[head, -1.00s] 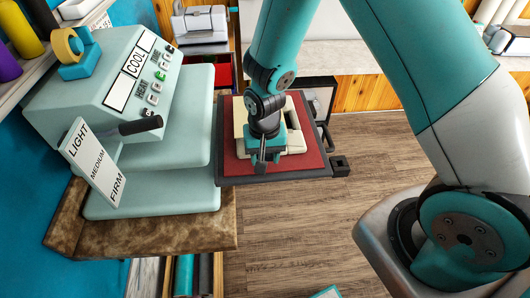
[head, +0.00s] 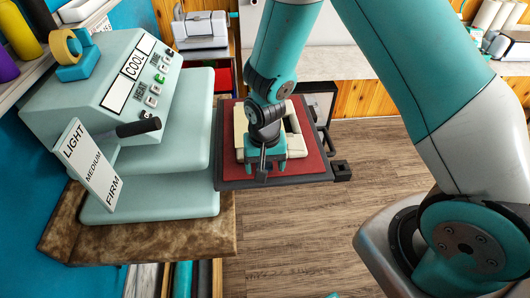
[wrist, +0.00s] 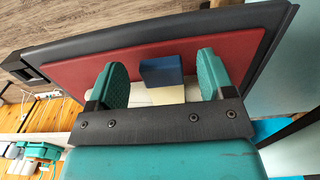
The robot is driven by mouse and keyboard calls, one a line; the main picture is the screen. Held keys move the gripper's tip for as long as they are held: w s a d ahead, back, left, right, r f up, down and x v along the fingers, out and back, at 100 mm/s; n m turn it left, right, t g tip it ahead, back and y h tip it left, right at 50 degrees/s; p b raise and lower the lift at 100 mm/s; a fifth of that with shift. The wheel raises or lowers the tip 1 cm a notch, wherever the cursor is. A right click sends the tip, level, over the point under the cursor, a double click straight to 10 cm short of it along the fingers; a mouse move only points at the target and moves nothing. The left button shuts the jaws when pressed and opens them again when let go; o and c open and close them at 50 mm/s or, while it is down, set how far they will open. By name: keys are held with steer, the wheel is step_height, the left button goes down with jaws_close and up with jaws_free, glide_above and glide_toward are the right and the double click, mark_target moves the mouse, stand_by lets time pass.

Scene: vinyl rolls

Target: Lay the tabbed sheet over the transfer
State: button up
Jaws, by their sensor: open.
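A cream piece (head: 297,146) lies on the red pad (head: 317,155) of the grey pulled-out platen (head: 235,185). My gripper (head: 265,172) points down over the cream piece and hides much of it. In the wrist view its two teal fingers (wrist: 163,80) are apart. The transfer and the sheet's outline cannot be told apart here.
The pale green press (head: 95,75), its display reading COOL, stands left of the platen on a brown worktop (head: 140,240). Its black lever (head: 138,128) sticks out toward the platen. A black handle (head: 341,171) juts from the platen's right side. Wooden floor (head: 300,250) is clear in front.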

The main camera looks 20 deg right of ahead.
step_height(320, 180, up, 17)
steer(key=b, duration=0.3)
steer(key=shift+r, duration=0.15)
steer(key=shift+s, duration=0.1)
steer(key=s+a+r+n+y+b, duration=0.1)
steer(key=s+a+r+n+y, duration=0.1)
steer(key=s+n, duration=0.3)
steer(key=s+a+r+n+y+b, duration=0.1)
steer(key=s+n, duration=0.4)
steer(key=s, duration=0.8)
steer(key=shift+a+r+n+y+b, duration=0.4)
steer(key=shift+a+y+b, duration=0.2)
steer(key=shift+a, duration=0.1)
